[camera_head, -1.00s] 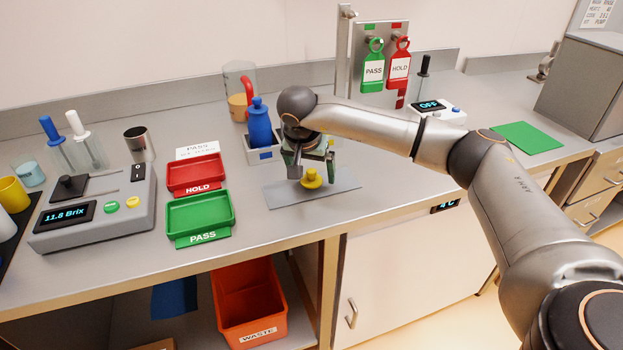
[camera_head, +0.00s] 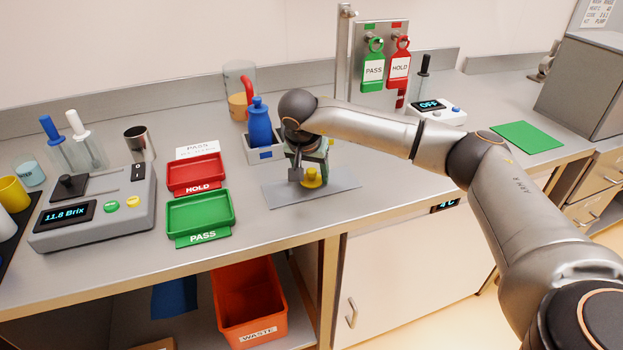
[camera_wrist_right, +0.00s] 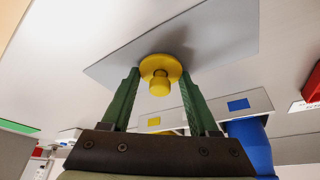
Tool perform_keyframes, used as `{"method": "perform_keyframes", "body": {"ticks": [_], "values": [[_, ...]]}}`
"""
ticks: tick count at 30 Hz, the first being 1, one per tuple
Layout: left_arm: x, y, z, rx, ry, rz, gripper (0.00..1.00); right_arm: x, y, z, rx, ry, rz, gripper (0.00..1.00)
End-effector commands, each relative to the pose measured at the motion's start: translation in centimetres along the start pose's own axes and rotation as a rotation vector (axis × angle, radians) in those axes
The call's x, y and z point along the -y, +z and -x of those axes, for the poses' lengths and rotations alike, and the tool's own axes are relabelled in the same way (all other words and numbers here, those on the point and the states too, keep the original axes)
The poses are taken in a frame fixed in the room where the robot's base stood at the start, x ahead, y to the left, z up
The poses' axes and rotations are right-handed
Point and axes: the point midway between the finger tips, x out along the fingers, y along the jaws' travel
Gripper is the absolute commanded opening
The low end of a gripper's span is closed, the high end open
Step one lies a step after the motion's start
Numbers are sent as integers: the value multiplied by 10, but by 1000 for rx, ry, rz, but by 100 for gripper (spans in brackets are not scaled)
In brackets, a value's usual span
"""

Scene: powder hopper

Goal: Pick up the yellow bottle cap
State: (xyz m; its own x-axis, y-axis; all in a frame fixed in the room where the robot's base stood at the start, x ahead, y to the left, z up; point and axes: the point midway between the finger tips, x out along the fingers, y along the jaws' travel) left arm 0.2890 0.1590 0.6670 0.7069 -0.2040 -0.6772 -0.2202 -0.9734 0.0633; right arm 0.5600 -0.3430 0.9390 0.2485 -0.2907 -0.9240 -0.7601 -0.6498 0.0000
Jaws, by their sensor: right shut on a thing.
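The yellow bottle cap (camera_head: 311,177) has a wide round flange and a small knob, with the knob upward. It is at the grey mat (camera_head: 342,181) on the counter; I cannot tell whether it touches the mat or is just above it. My right gripper (camera_head: 310,173) points down over it, with a finger on each side. In the right wrist view the cap (camera_wrist_right: 160,72) sits between the green fingertips, which are shut on its flange. My left gripper is not in view.
A blue bottle (camera_head: 259,123) stands in a light bin (camera_head: 265,154) close to the left of my right gripper. Red HOLD (camera_head: 195,172) and green PASS (camera_head: 200,212) trays lie further left. An orange waste bin (camera_head: 250,305) is below the counter.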

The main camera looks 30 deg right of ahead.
Motion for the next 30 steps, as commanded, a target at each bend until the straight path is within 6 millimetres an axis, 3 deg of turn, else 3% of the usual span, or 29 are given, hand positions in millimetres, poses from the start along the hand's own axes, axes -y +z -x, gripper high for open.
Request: {"method": "perform_keyframes", "body": {"ticks": [6, 17, 21, 30], "values": [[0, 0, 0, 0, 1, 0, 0, 0, 0, 0, 0, 0, 0, 0], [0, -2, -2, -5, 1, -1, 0, 0, -5, 11, -2, -2, -2, 0], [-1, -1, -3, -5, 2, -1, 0, 1, -14, 30, -3, -4, -2, 0], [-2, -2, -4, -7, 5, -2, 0, 5, 17, 111, -4, -6, 6, 0]]}}
